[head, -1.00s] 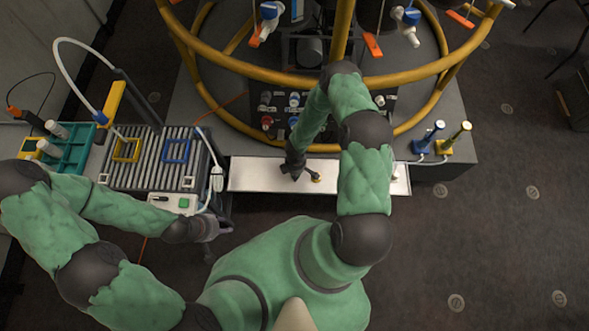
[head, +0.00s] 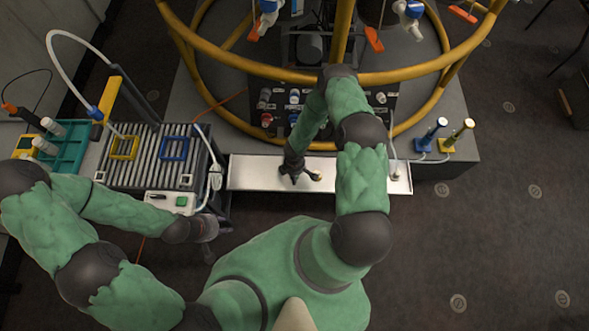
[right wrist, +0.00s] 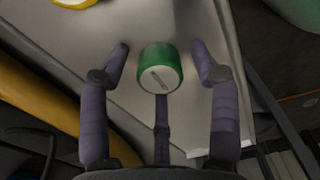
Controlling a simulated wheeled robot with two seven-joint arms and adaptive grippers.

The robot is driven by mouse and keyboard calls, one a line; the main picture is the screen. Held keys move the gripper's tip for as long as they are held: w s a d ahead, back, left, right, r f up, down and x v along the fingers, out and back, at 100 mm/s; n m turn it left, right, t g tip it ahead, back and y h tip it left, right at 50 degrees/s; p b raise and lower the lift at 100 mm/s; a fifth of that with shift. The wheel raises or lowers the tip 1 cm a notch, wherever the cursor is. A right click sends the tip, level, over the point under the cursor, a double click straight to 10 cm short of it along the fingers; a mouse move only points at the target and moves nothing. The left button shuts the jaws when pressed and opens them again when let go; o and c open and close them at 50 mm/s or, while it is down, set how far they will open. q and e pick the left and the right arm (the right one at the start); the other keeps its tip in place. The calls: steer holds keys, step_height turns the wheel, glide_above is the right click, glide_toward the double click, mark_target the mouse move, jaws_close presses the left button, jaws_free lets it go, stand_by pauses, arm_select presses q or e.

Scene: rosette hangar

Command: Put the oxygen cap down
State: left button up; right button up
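A green cap (right wrist: 160,68) with a pale, slotted end face shows in the right wrist view, over the bare metal of the pale tray (right wrist: 120,22). My right gripper (right wrist: 161,56) has its fingers spread around the cap, with a gap on both sides. I cannot tell whether the lower finger touches it. In the head view, my right gripper (head: 301,177) is low over the tray (head: 255,174), and the green cap is hidden there.
A yellow piece (head: 316,175) lies on the tray beside my right gripper. A ribbed rack (head: 150,172) and teal box (head: 72,150) stand left. A yellow ring frame (head: 240,66) rises behind the tray. Blue and yellow valves (head: 447,144) stand right.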

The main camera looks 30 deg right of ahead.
steer(key=shift+r, duration=0.1)
step_height(320, 180, up, 11)
steer(key=p, duration=0.5)
steer(key=s+a+r+m+y, duration=0.4)
steer(key=s+a+r+m, duration=0.7)
steer(key=a+m, duration=0.3)
steer(key=shift+a+r, duration=0.2)
steer(key=shift+r, duration=0.45)
steer(key=shift+o, duration=0.3)
steer(key=shift+w, duration=0.1)
